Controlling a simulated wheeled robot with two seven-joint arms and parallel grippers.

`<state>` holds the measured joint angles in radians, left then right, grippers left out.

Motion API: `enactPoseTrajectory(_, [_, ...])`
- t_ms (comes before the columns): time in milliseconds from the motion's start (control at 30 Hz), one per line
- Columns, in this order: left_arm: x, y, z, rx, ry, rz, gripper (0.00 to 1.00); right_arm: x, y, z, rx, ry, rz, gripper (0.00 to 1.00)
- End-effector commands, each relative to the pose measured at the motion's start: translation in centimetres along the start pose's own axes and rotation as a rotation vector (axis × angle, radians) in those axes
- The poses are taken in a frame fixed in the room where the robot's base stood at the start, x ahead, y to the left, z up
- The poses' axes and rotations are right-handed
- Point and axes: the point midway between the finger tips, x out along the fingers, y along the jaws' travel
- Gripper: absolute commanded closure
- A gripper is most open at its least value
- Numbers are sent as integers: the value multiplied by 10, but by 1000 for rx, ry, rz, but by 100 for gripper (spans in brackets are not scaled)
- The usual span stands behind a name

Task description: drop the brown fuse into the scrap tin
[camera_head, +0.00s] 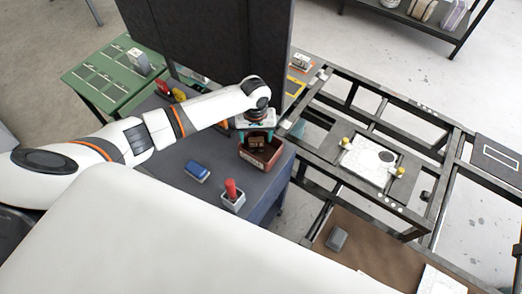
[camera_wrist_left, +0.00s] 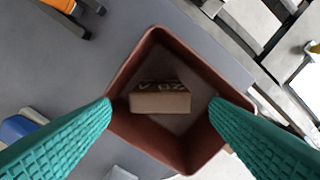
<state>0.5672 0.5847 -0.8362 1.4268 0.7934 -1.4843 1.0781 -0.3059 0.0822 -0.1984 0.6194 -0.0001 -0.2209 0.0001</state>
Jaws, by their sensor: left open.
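The scrap tin (camera_head: 272,165) is a reddish-brown open box on the grey table, near its right edge. The brown fuse (camera_wrist_left: 160,102), a small block with dark markings on one side, shows inside the tin's rim (camera_wrist_left: 130,68) in the left wrist view. In the head view the fuse (camera_head: 257,146) shows at the tin's back part, below my left gripper. I cannot tell whether it rests on the tin's floor. My left gripper (camera_head: 257,136) is open above the tin, its teal fingers apart on either side of the fuse. My right gripper is not in view.
A blue block (camera_head: 197,171) and a red-topped grey holder (camera_head: 232,195) stand on the table in front of the tin. Red and yellow pieces (camera_head: 178,95) lie further back. A tall dark panel (camera_head: 215,45) rises behind my arm. A metal frame (camera_head: 330,165) stands to the right.

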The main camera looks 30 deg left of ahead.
Motion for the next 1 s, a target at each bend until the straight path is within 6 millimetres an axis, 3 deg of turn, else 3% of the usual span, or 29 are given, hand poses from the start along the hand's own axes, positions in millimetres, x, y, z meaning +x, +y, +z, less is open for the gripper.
enactPoseTrajectory(167, [-14,0,1,0,-2,-3,30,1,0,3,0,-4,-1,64])
enactPoseTrajectory(600, [-101,0,0,1,-3,-2,30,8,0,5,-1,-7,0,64])
enactPoseTrajectory(800, [-118,0,0,0,-2,-1,30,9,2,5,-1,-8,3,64])
enactPoseTrajectory(1000, [-120,0,0,0,0,0,30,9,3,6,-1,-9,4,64])
